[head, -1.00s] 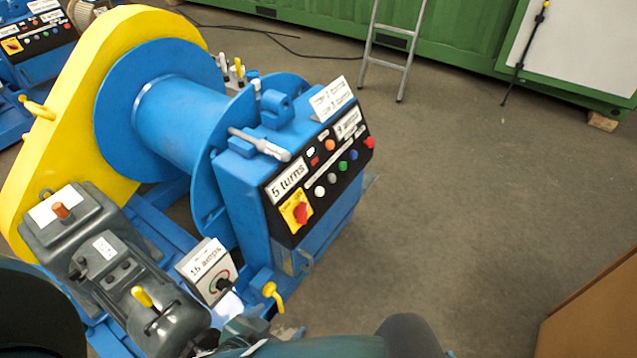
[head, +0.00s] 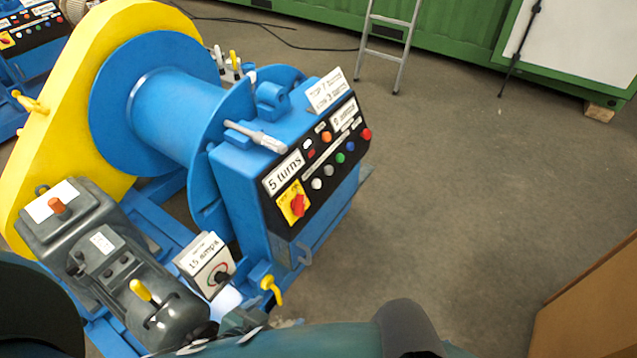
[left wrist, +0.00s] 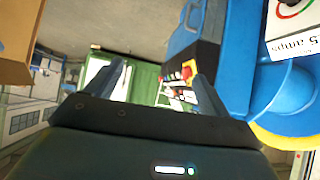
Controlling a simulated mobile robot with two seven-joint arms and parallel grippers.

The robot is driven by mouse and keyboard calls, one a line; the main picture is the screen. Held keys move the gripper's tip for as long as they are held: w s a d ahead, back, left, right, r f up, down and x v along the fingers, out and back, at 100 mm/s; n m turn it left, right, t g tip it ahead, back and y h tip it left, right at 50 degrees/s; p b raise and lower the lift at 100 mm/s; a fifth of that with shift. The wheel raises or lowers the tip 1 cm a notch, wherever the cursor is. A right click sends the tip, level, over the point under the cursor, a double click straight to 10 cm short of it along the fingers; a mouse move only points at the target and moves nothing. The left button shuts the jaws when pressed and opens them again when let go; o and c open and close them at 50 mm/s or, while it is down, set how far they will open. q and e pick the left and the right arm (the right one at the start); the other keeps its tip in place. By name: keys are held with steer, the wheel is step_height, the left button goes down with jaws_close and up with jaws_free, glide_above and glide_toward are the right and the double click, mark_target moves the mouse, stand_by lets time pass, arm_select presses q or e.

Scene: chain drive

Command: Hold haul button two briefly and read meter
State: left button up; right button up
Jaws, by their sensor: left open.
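The blue winch's black control panel (head: 318,165) faces front right. It carries a row of round buttons: white (head: 317,184), grey (head: 328,170), green (head: 340,158), blue (head: 351,146) and red (head: 366,134). The button labels are too small to read, so I cannot tell which is haul two. A plate (head: 283,171) reads "5 turns"; a second plate (head: 343,114) is blurred. A meter box (head: 205,262) reads "15 amps". My left gripper (left wrist: 160,85) is open and empty in the left wrist view, with the panel beyond its fingers. My right gripper is not identifiable.
A red rotary switch on a yellow plate (head: 297,203) sits left of the buttons. A yellow lever (head: 270,288) stands by the meter box. A grey motor (head: 115,265) is at left. Open floor (head: 450,190) lies right of the panel, with a brown box (head: 590,310) beyond.

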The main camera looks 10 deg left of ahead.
arm_select(q)
jaws_close()
stand_by(0.8)
stand_by(0.8)
